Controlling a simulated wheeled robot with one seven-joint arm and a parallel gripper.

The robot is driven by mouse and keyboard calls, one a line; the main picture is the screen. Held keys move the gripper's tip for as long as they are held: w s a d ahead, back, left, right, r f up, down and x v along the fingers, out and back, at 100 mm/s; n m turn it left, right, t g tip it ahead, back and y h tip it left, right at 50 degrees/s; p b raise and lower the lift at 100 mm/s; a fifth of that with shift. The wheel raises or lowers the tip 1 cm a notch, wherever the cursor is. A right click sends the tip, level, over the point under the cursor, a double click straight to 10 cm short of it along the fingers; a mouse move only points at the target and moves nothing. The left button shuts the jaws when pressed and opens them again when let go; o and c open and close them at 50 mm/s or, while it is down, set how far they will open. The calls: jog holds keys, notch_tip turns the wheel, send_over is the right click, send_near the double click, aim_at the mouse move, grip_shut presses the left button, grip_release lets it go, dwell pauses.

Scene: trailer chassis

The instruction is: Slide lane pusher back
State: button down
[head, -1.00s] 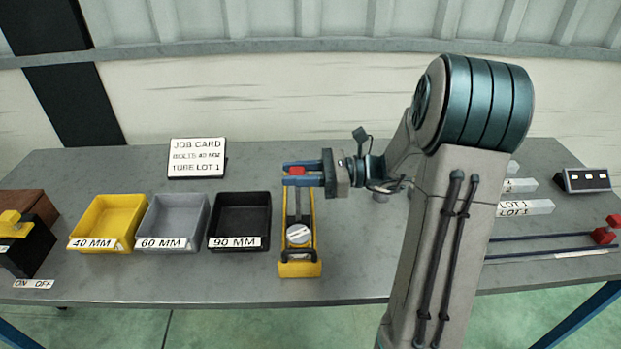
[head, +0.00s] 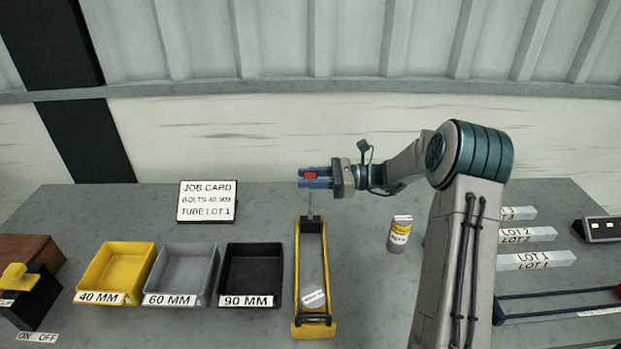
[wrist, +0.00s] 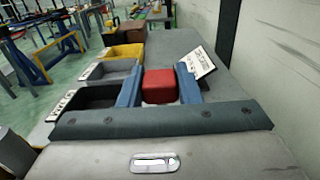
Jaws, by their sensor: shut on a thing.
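The lane is a narrow yellow-framed tray (head: 298,280) on the bench, right of the black bin. A round grey piece with a white label (head: 314,299) lies in its front half. The pusher's red handle (head: 310,175) is between the blue fingers of my gripper (head: 308,177), beyond the lane's far end in the head view. A thin grey stem (head: 310,203) shows below the handle, down to a dark part at the lane's far end. In the wrist view the red block (wrist: 159,86) sits between both fingers; my gripper is shut on it. The stem's lower joint is unclear.
Yellow (head: 120,270), grey (head: 183,270) and black (head: 252,268) bins stand left of the lane. A job card (head: 207,202) stands behind them. A labelled can (head: 400,235) stands to the right, near my arm. Lot-marked bars (head: 537,260) lie further right.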

jog(key=shift+w+r, duration=0.1)
jog(key=shift+w, duration=0.05)
jog(key=c, duration=1.1)
grip_release()
jog(key=shift+o, duration=0.3)
jog(key=shift+w+d, duration=0.1)
jog(key=shift+w, duration=0.05)
jog(key=s+d+b, duration=0.1)
jog(key=d+b, duration=0.1)
jog(key=d, duration=1.1)
jog(key=shift+d, duration=0.4)
jog(key=shift+s, duration=0.1)
